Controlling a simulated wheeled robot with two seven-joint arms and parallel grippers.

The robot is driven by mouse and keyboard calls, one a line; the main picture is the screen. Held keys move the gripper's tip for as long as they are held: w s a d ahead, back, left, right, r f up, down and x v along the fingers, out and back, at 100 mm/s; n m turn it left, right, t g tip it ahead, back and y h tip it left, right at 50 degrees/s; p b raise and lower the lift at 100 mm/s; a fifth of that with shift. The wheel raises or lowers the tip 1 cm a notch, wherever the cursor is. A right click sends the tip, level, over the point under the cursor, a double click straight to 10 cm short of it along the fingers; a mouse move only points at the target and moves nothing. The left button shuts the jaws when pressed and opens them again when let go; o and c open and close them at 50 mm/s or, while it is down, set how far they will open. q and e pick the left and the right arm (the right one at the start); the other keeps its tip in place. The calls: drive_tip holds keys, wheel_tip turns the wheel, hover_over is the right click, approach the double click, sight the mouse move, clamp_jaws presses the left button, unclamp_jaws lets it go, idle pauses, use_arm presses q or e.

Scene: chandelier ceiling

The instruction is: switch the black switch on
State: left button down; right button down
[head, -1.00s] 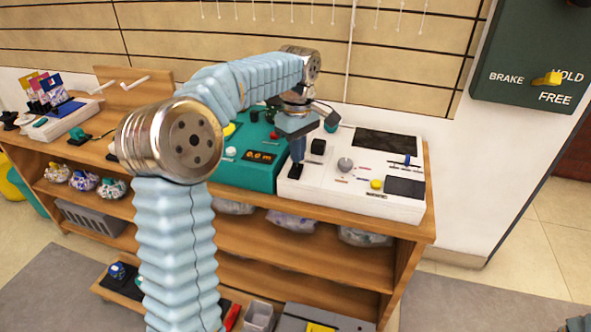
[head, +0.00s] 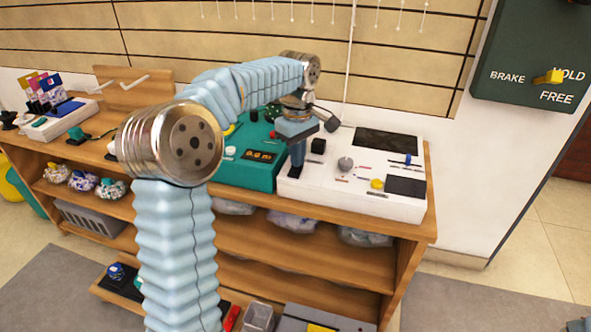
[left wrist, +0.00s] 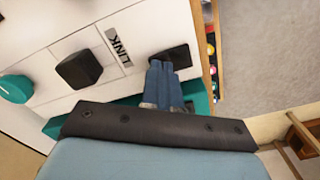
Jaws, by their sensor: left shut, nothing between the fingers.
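A black switch (head: 293,173) sits flat at the near left corner of the white panel (head: 350,198). In the left wrist view the switch (left wrist: 178,55) lies beside the label LINK, partly hidden by my fingers. My left gripper (head: 297,163) is shut and empty, pointing down at the switch. Its fingertips (left wrist: 160,65) overlap the switch's edge in the wrist view; I cannot tell whether they touch it. The switch's on or off state is not clear. My right gripper is not in view.
A black block (head: 318,146), a grey knob (head: 345,163) and a yellow button (head: 377,184) stand on the panel near my gripper. A teal console (head: 250,178) adjoins on the left. The wooden shelf (head: 330,222) carries both. A green BRAKE box (head: 530,60) hangs at right.

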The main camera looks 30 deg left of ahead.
use_arm(q)
drive_tip(key=shift+f, duration=0.2)
wheel_tip(320, 180, up, 5)
drive_tip(key=p, duration=0.4)
drive_tip(key=shift+p, duration=0.35)
drive_tip(key=shift+r, duration=1.05)
drive_tip(key=shift+s, duration=0.1)
